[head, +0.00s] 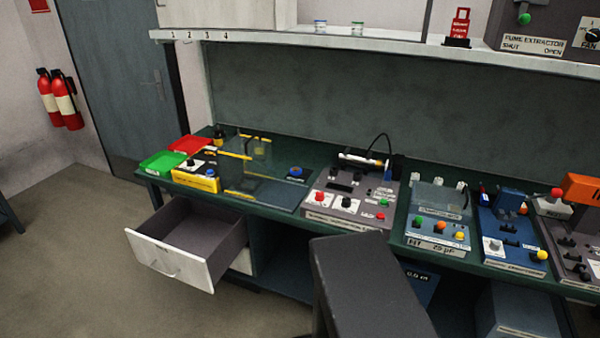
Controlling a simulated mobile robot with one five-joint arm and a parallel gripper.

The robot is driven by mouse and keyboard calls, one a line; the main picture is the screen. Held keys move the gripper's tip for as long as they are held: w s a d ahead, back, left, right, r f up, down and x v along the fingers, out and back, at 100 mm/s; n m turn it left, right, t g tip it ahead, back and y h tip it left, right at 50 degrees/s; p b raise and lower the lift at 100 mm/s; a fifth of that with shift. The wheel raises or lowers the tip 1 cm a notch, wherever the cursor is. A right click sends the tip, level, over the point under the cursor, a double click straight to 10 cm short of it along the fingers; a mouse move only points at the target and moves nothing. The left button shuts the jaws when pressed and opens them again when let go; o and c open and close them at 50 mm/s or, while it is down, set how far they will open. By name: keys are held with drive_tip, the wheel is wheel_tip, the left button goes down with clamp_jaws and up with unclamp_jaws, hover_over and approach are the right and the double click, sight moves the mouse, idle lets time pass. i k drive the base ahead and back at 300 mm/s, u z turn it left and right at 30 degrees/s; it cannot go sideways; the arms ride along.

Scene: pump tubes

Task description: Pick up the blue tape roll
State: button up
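A small dark blue ring that looks like the blue tape roll (296,171) lies on the green bench top, at the right end of a grey mat and left of a grey control box. It is small in this view, so its details are hard to tell. A dark grey block at the bottom middle appears to be part of my own arm, well in front of the bench and apart from the roll. My gripper's fingers do not show.
A white-fronted drawer (172,258) stands open below the bench's left end. Red (190,144) and green (162,163) trays and a yellow box (197,180) sit left. The grey control box (347,205) and other devices crowd the right. A shelf (330,40) runs above.

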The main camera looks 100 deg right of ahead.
sight(294, 168)
drive_tip(key=k, duration=1.6)
drive_tip(key=z, duration=1.65)
drive_tip(key=i, duration=1)
drive_tip(key=u, duration=0.05)
